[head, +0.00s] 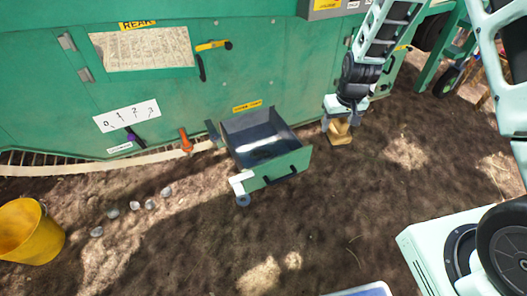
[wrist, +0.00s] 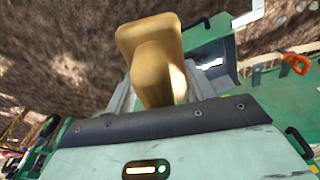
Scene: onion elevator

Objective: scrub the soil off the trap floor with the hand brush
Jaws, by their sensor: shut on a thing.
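My gripper (head: 342,115) is shut on the tan hand brush (head: 339,133), which hangs below the fingers over the soil, to the right of the open trap drawer. In the wrist view the brush (wrist: 152,60) stands out from between the fingers, its wide end away from the palm. The green trap drawer (head: 290,166) is pulled out of the machine, with a dark handle on its front. Its grey floor (head: 262,147) shows a bright patch; I cannot tell how much soil lies on it. Part of the drawer (wrist: 216,62) shows beyond the brush in the wrist view.
The green machine wall (head: 220,90) stands behind the drawer. An orange lever (head: 186,140) is left of the drawer. Several grey stones (head: 150,204) and a yellow bucket (head: 28,230) are on the ground at left. Bare ground in front of the drawer is clear.

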